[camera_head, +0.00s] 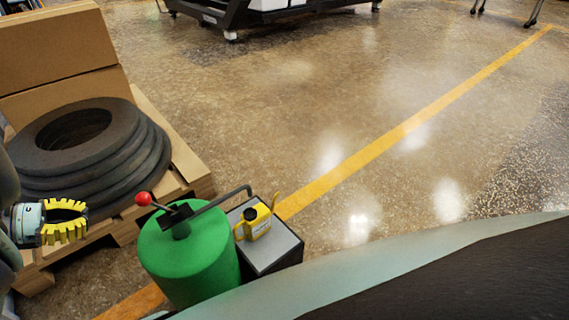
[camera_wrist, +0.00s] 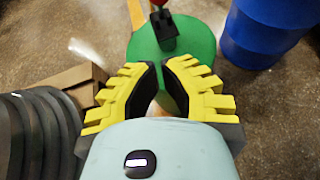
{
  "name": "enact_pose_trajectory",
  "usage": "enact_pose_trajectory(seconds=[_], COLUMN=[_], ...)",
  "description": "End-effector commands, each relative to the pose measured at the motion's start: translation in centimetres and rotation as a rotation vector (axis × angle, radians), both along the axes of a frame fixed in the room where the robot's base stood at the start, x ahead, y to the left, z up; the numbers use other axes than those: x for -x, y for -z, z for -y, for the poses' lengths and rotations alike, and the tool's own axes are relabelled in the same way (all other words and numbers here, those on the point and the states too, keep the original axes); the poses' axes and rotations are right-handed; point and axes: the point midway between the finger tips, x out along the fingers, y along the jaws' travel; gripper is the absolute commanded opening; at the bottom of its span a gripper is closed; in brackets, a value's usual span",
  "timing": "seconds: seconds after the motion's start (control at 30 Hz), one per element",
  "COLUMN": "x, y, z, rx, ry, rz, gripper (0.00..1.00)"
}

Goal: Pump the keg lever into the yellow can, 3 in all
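The green keg (camera_head: 190,262) stands on the floor at the lower middle of the head view. Its pump lever ends in a red knob (camera_head: 144,198) at the upper left of the keg top. A dark spout pipe (camera_head: 225,199) reaches right from the keg top toward the yellow can (camera_head: 257,222), which stands upright on a grey-topped black box. My gripper (camera_head: 68,221) is left of the keg and knob, apart from both. The wrist view shows its fingers (camera_wrist: 159,64) apart with a narrow empty gap, the green keg top (camera_wrist: 198,45) beyond. The can is outside the wrist view.
A wooden pallet (camera_head: 190,165) with stacked dark rings (camera_head: 125,160) and cardboard boxes (camera_head: 60,45) lies to the left, close to my gripper. The wrist view shows a blue drum (camera_wrist: 262,35) at the upper right. Open floor with a yellow line (camera_head: 400,133) lies beyond the keg.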

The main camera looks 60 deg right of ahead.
Motion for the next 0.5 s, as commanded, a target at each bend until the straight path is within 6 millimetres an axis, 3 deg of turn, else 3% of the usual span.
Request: enact_pose_trajectory(seconds=[0.27, 0.5], x=[2.0, 3.0], y=[2.2, 1.4], z=[4.1, 6.2], rx=[0.004, 0.003], ry=[-0.001, -0.007], rz=[0.000, 0.000], gripper=[0.00, 0.00])
